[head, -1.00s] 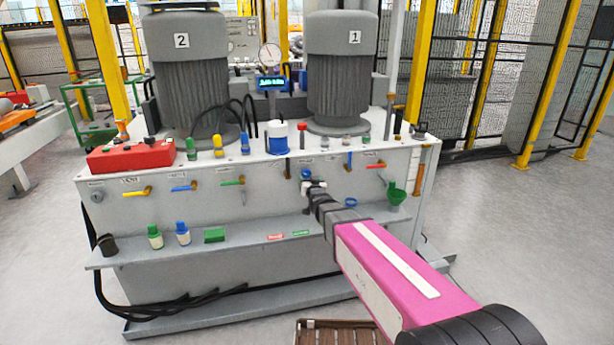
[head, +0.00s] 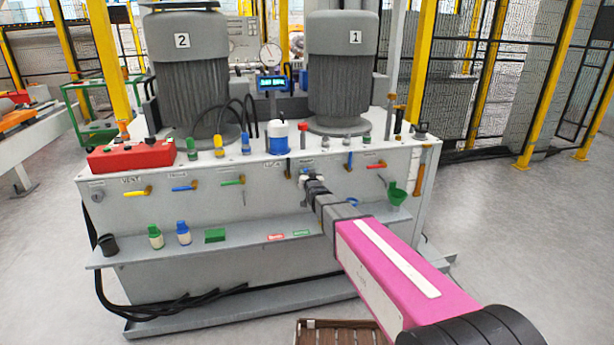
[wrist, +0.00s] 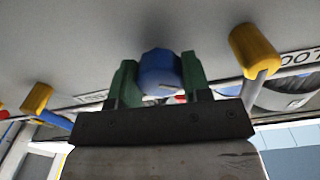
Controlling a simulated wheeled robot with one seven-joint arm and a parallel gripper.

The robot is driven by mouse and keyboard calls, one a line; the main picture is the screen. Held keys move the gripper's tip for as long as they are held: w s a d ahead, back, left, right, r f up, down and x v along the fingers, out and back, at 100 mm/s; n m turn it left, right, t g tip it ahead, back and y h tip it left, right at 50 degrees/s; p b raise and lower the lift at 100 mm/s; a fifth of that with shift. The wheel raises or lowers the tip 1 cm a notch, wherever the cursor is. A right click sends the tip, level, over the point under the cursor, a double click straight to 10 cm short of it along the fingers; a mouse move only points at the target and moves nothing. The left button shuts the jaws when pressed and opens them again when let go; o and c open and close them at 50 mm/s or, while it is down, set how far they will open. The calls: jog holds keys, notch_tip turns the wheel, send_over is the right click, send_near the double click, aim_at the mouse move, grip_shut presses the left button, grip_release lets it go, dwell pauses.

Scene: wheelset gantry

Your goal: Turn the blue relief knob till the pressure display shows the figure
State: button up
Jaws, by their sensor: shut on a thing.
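The blue relief knob (wrist: 160,72) shows in the wrist view between the two green fingers of my gripper (wrist: 158,84), which is shut on it. In the head view my gripper (head: 312,180) reaches the front panel of the grey hydraulic unit (head: 270,195) and hides the knob. The pressure display (head: 272,83) stands on top of the unit between the two motors, lit with cyan characters too small to read.
A round gauge (head: 270,54) stands above the display. The floor at right is clear.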

jog(key=m, duration=0.9)
jog(key=shift+m, duration=0.4)
jog(key=m, duration=0.5)
jog(key=shift+m, duration=2.3)
jog(key=o, duration=0.9)
jog(key=shift+o, duration=0.2)
